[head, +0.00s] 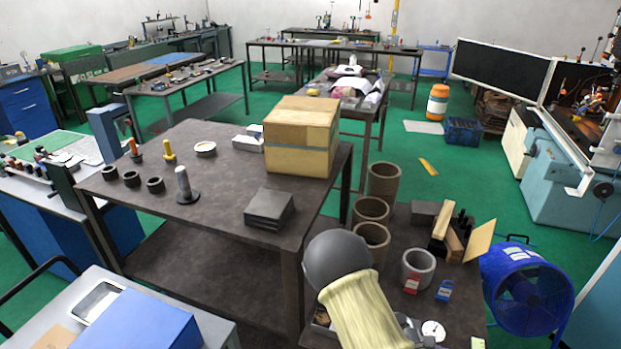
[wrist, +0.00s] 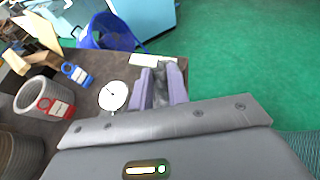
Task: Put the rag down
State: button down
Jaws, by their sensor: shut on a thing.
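My gripper (wrist: 160,88) shows in the wrist view with its two purple fingers shut on a dark grey, crumpled rag (wrist: 160,82). Only a narrow piece of the rag shows between the fingers; the rest is hidden. The gripper is over or near the edge of the dark brown bench (wrist: 112,66), and I cannot tell whether the rag touches the bench top. In the head view my arm covers most of the gripper and the rag cannot be made out clearly.
A white dial (wrist: 113,95), a red tag (wrist: 55,107), a blue tag (wrist: 76,72) and a grey ring (head: 418,268) lie left of the fingers in the wrist view. A blue fan (head: 528,290) stands beyond the bench. A larger table (head: 215,221) with a cardboard box (head: 300,137) is left.

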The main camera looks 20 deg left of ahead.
notch_tip(320, 180, down, 9)
jog(key=n+t+y, duration=0.1)
jog(key=n+t, duration=0.1)
jog(key=shift+w+d+n+t+y, duration=0.25)
jog(key=shift+w+n+t+y, duration=0.05)
jog(key=shift+w+n+y, duration=0.1)
